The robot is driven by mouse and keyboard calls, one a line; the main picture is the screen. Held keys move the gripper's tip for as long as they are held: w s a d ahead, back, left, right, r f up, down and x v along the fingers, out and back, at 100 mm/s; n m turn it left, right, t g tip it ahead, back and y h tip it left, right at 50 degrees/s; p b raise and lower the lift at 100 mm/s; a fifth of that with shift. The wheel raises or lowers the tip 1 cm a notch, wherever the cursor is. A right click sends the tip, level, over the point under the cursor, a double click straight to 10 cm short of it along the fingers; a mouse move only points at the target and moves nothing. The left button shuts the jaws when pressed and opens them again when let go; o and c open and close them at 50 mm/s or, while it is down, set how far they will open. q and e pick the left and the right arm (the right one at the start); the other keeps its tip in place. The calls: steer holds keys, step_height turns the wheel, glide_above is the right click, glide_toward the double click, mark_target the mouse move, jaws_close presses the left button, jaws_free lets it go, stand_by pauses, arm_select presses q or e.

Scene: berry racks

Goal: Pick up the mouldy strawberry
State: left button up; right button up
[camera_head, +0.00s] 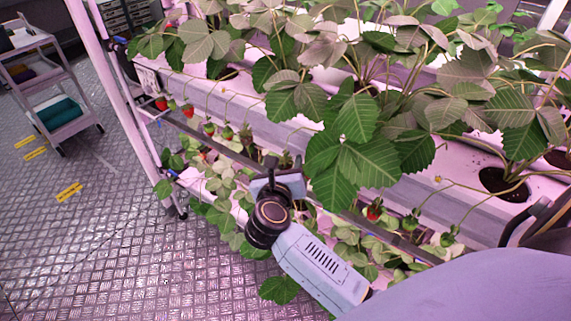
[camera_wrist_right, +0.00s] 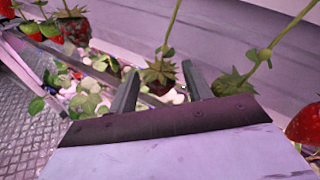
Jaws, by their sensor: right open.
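My right gripper (camera_head: 281,170) reaches to the front edge of the berry rack, its fingers pointing at the hanging fruit. In the right wrist view the right gripper (camera_wrist_right: 160,86) is open. A dark, dull strawberry (camera_wrist_right: 157,88) with a green leafy cap hangs from its stem between or just beyond the fingers, its lower part hidden by the gripper. Another dark, mottled strawberry (camera_wrist_right: 74,29) hangs farther left. I cannot tell for sure which one is mouldy. My left gripper is not in view.
Red strawberries (camera_head: 188,110) hang along the rack's left part; another red one (camera_wrist_right: 307,124) is close at the right in the wrist view. A gutter wall (camera_wrist_right: 240,50) lies behind the fruit. Leaves (camera_head: 360,150) overhang the gripper.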

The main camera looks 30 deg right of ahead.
steer(key=shift+w+d+f, duration=0.1)
steer(key=shift+w+d, duration=0.2)
steer(key=shift+w, duration=0.05)
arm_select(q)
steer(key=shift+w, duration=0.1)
arm_select(e)
steer(key=shift+c, duration=0.2)
steer(key=c, duration=0.6)
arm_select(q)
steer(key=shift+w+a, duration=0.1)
arm_select(e)
steer(key=shift+r, duration=0.3)
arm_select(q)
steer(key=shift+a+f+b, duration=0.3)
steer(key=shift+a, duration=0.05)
arm_select(e)
steer(key=f+v, duration=0.1)
steer(key=v, duration=0.5)
steer(key=f+v, duration=0.1)
steer(key=v, duration=0.4)
steer(key=f+v, duration=0.1)
steer(key=v, duration=0.5)
steer(key=shift+s+a+f, duration=0.25)
steer(key=shift+s+a, duration=0.25)
steer(key=shift+s, duration=0.05)
